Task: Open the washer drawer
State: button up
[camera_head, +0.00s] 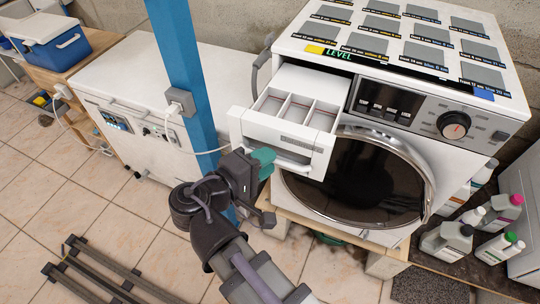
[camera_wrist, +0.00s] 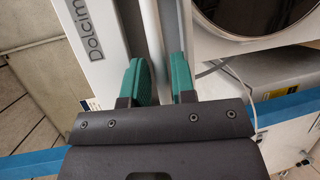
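The washer drawer (camera_head: 304,148) is the white detergent drawer at the washer's top left. It stands pulled out, with its open compartments showing from above. Its handle (camera_head: 292,161) is a white bar low on the drawer front. My gripper (camera_head: 263,162) has teal fingers and is at the left part of this handle. In the wrist view the fingers of my gripper (camera_wrist: 164,80) stand on either side of a white bar, with a narrow gap between them. Whether both fingers press on the bar is unclear. The Dolcim-labelled drawer front (camera_wrist: 95,50) fills the upper left there.
The washer (camera_head: 458,78) has a round dark door (camera_head: 358,182) below the drawer. A blue post (camera_head: 187,70) stands close to the left of my gripper. A white chest (camera_head: 140,75) is behind the post. Several bottles (camera_head: 448,240) stand at the right.

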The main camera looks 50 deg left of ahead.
jog(key=a+p+v, duration=0.1)
jog(key=v, duration=0.8)
jog(key=shift+d, duration=0.5)
